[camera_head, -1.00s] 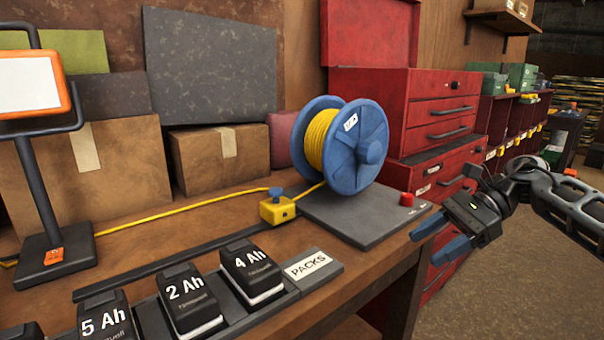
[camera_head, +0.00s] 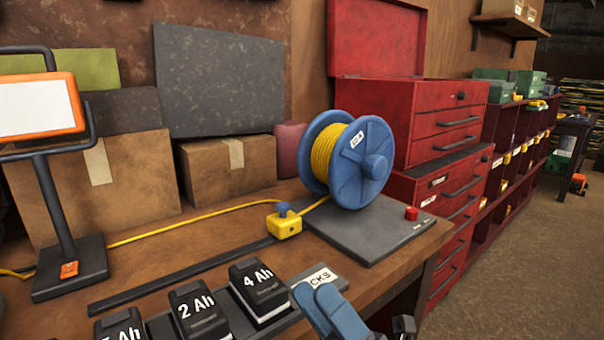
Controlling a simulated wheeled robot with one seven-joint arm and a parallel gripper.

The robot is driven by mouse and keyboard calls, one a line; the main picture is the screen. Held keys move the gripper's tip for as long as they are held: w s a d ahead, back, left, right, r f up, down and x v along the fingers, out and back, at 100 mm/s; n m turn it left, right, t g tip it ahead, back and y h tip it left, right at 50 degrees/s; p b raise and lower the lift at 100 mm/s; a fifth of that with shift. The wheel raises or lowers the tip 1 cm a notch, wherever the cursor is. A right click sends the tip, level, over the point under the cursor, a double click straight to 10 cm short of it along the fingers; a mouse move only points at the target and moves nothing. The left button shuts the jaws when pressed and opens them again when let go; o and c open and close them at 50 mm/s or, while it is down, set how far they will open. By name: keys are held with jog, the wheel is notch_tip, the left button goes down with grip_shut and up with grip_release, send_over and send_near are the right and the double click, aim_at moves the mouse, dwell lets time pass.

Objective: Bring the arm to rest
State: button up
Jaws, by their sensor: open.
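My gripper (camera_head: 318,292) is at the bottom edge of the head view, right of centre. Its two blue fingers point up and to the left, and look close together from this angle. Nothing shows between them, and they are open. A dark piece of my arm (camera_head: 404,326) shows at the bottom edge; the rest of the arm is out of view.
Battery packs (camera_head: 258,285) stand in a row left of my gripper. A blue reel (camera_head: 362,165) of yellow cable stands on a grey plate (camera_head: 370,238), with a yellow clamp block (camera_head: 284,222) beside it. Red tool chests (camera_head: 440,130) stand behind. The floor at right (camera_head: 530,270) is clear.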

jog(key=s+d+f+m+h+p, duration=0.1)
jog(key=s+d+f+m+h, duration=0.1)
jog(key=s+d+m+h, duration=0.4)
jog(key=s+d+f+m+h+p, duration=0.2)
jog(key=s+d+m+h, duration=0.4)
jog(key=s+m, duration=1)
jog(key=s+d+f+m+h+p, duration=0.1)
jog(key=s+d+f+m+h, duration=0.2)
jog(key=s+d+m+h, duration=0.4)
jog(key=s+m+h, duration=0.4)
jog(key=s+m, duration=0.1)
jog(key=shift+f+m+t+h, duration=0.25)
jog(key=shift+m+t+h, duration=0.05)
jog(key=shift+m, duration=0.1)
